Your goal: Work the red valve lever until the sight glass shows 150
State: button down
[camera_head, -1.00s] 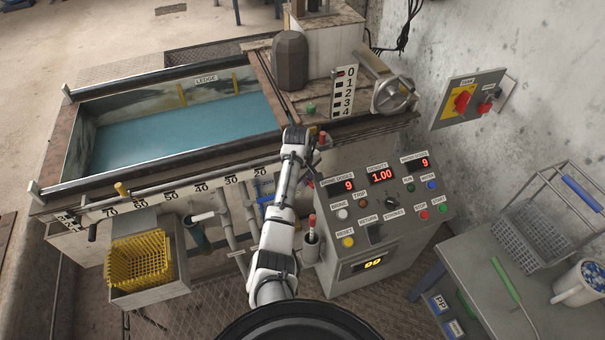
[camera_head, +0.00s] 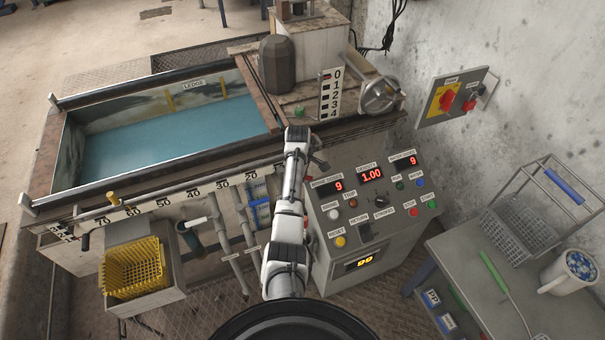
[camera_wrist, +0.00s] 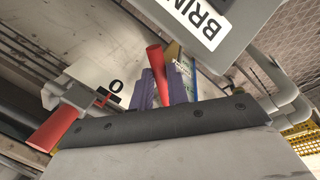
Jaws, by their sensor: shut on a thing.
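In the wrist view my gripper (camera_wrist: 162,78) has its two purple-grey fingers closed around a tapered red handle (camera_wrist: 156,58), the red valve lever as far as I can tell. A second red handle (camera_wrist: 55,130) lies at the lower left there, outside the fingers, near a plate marked 0 (camera_wrist: 116,85). In the head view my arm covers the gripper and the held handle. A blue-edged piece (camera_head: 259,212) shows left of my arm and may be the sight glass. I cannot read a level on it.
The control console (camera_head: 335,262) stands right of my arm, its displays showing 9, 1.00 and 9. The water-filled tank (camera_head: 175,128) is at the left, with a yellow basket (camera_head: 133,270) below its front. A bench (camera_head: 470,275) with a wire basket stands at the right.

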jog(key=c, duration=1.4)
grip_release()
jog(key=shift+o, duration=0.2)
notch_tip(320, 180, up, 14)
jog(key=s+a+b, duration=0.1)
jog(key=s, duration=0.1)
jog(key=shift+s+f, duration=0.2)
